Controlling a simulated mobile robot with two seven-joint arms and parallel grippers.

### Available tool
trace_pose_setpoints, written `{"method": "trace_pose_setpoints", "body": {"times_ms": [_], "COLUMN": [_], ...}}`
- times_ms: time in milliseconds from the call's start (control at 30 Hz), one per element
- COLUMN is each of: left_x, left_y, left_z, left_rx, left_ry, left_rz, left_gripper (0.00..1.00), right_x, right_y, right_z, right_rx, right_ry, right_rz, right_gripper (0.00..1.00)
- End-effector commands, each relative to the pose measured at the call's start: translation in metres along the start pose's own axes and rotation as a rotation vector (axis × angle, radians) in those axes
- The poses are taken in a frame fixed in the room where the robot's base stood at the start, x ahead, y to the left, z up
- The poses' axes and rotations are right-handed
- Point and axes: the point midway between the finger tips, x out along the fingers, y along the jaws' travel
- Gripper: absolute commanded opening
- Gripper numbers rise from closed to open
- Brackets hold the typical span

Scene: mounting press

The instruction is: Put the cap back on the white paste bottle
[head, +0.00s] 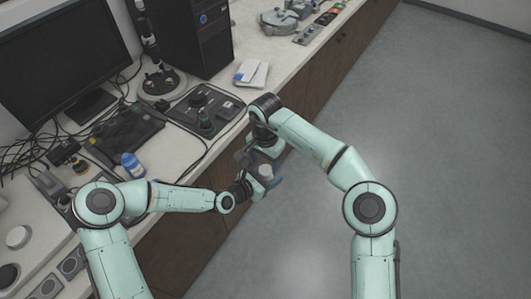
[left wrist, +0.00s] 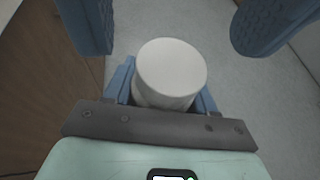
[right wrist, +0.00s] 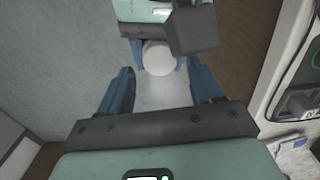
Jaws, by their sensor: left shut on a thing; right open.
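My left gripper (left wrist: 163,92) is shut on a smooth white cylinder, which I take for the white paste bottle (left wrist: 172,68). It is held clear of the bench, over the floor beside the bench edge. Its flat round top shows no opening, and I cannot tell a separate cap from the body. In the head view the white bottle (head: 265,170) is partly hidden by the grippers. My right gripper (right wrist: 163,88) is open and empty, close to the bottle, its fingers spread to either side and apart from it. The bottle also shows beyond them in the right wrist view (right wrist: 159,58).
A white round piece (head: 16,237) sits on the bench at the far left; I cannot tell what it is. A blue-and-white bottle (head: 132,165), a keyboard (head: 125,135), a monitor (head: 60,60) and cables crowd the bench. The floor (head: 430,130) on the right is clear.

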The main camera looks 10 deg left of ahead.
Motion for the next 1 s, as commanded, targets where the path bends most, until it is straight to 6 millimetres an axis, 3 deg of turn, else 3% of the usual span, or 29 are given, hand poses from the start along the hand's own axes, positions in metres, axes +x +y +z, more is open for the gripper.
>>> {"method": "trace_pose_setpoints", "body": {"times_ms": [233,600,767,800,1000], "left_x": [0.0,0.0,0.0,0.0,0.0], "left_y": [0.0,0.0,0.0,0.0,0.0], "left_z": [0.001,0.001,0.001,0.001,0.001], "left_rx": [0.001,0.001,0.001,0.001,0.001], "left_ry": [-0.001,-0.001,-0.001,-0.001,-0.001], "left_rz": [0.0,0.0,0.0,0.0,0.0], "left_gripper": [0.0,0.0,0.0,0.0,0.0], "right_x": [0.028,0.032,0.032,0.032,0.032], "right_y": [0.0,0.0,0.0,0.0,0.0], "right_z": [0.0,0.0,0.0,0.0,0.0], "right_rx": [0.0,0.001,0.0,0.0,0.038], "right_ry": [-0.001,0.0,0.0,0.0,0.001], "right_rz": [0.001,-0.001,-0.001,-0.001,-0.001], "right_gripper": [0.65,0.65,0.13,0.07,0.07]}}
